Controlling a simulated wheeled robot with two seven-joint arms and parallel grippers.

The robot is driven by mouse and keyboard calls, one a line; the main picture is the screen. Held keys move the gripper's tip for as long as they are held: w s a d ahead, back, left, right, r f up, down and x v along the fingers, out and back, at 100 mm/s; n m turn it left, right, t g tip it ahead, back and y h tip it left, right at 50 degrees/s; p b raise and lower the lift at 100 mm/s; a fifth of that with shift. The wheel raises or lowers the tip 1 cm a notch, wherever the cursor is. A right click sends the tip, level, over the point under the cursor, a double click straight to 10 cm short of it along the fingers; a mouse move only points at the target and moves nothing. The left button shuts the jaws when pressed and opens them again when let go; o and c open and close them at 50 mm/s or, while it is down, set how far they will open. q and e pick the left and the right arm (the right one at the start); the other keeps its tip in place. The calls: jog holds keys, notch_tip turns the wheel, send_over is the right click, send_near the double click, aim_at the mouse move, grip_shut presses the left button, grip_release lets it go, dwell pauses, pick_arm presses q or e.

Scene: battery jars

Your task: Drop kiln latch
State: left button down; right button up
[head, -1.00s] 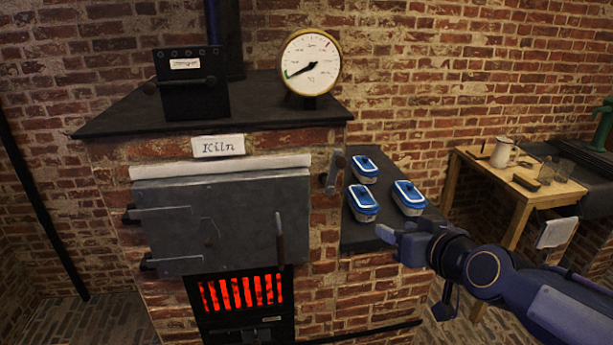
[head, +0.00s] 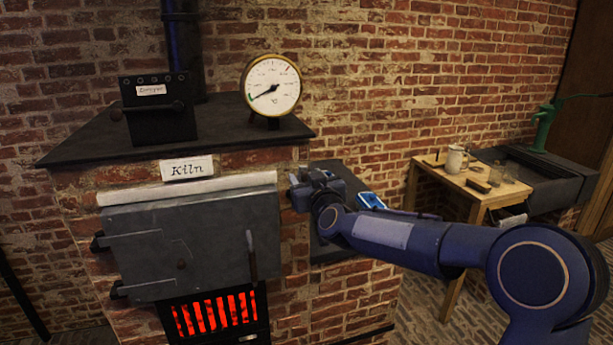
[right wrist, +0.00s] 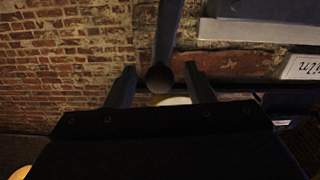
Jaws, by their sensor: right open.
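The brick kiln's latch is a dark bar (right wrist: 167,35) with a round end, seen in the right wrist view between my two fingers. In the head view my gripper hides most of the latch. My right gripper (head: 299,186) is open beside the right edge of the closed grey kiln door (head: 195,240); it also shows in the right wrist view (right wrist: 160,76). I cannot tell whether the fingers touch the bar. A paper label reading "Kiln" (head: 187,168) is above the door. My left gripper is not in view.
A dark shelf (head: 325,250) to the kiln's right bears a blue-lidded jar (head: 371,201), partly hidden by my arm. A round gauge (head: 271,86) and a black damper box (head: 158,108) stand on the kiln top. Red bars glow below the door. A wooden table (head: 473,184) stands at right.

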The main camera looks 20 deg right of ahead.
jog(key=shift+w, duration=0.1)
grip_shut()
dwell(0.3)
jog(key=shift+a, duration=0.1)
